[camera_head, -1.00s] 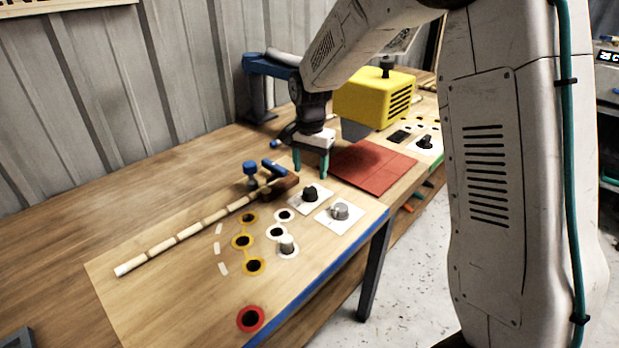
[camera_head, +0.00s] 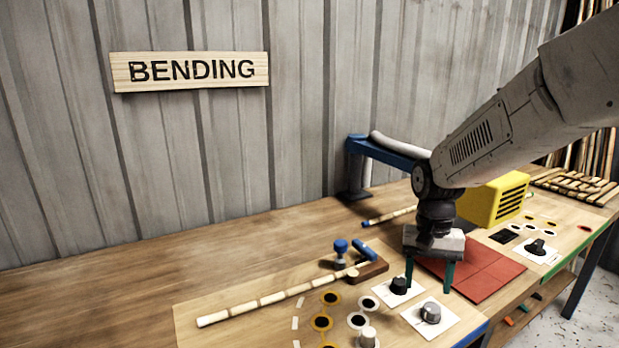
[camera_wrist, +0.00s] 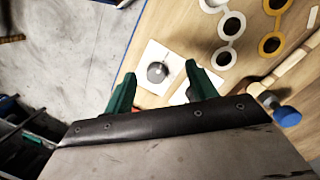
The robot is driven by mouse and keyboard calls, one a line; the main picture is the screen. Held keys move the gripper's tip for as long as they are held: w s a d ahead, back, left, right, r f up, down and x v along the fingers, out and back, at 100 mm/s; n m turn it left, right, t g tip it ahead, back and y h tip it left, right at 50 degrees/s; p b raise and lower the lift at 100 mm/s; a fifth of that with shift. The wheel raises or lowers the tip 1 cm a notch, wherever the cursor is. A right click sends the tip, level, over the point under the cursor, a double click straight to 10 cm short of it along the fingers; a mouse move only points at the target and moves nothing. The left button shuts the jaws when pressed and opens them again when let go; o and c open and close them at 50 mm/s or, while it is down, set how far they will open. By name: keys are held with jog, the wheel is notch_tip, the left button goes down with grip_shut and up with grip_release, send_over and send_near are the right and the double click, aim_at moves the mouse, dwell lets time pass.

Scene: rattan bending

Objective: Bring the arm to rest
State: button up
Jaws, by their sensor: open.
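My gripper (camera_head: 429,274) hangs fingers-down above the bending bench in the head view, near the red mat (camera_head: 478,272) and the two knobs. Its green fingers are apart with nothing held between them, as the wrist view (camera_wrist: 160,85) also shows. A grey knob (camera_head: 431,313) on a white plate appears between and beyond the fingers in the wrist view (camera_wrist: 157,72). A black knob (camera_head: 399,286) on a white plate is close to the left finger in the head view. My arm reaches in from the upper right.
A rattan pole (camera_head: 270,299) lies on the bench, its right end at a wooden clamp block (camera_head: 366,269) with blue handles. A yellow machine (camera_head: 495,198) and a blue stand (camera_head: 357,170) are behind my gripper. Bare tabletop (camera_head: 130,270) lies to the left.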

jog(key=s+d+r+n+t, duration=0.1)
jog(key=s+r, duration=0.4)
jog(key=s, duration=0.7)
jog(key=s+d+r+n+t, duration=0.1)
jog(key=s+r+n+t, duration=0.1)
jog(key=s, duration=1.1)
notch_tip(320, 180, up, 3)
jog(key=shift+f+n, duration=0.1)
jog(key=shift+n, duration=0.5)
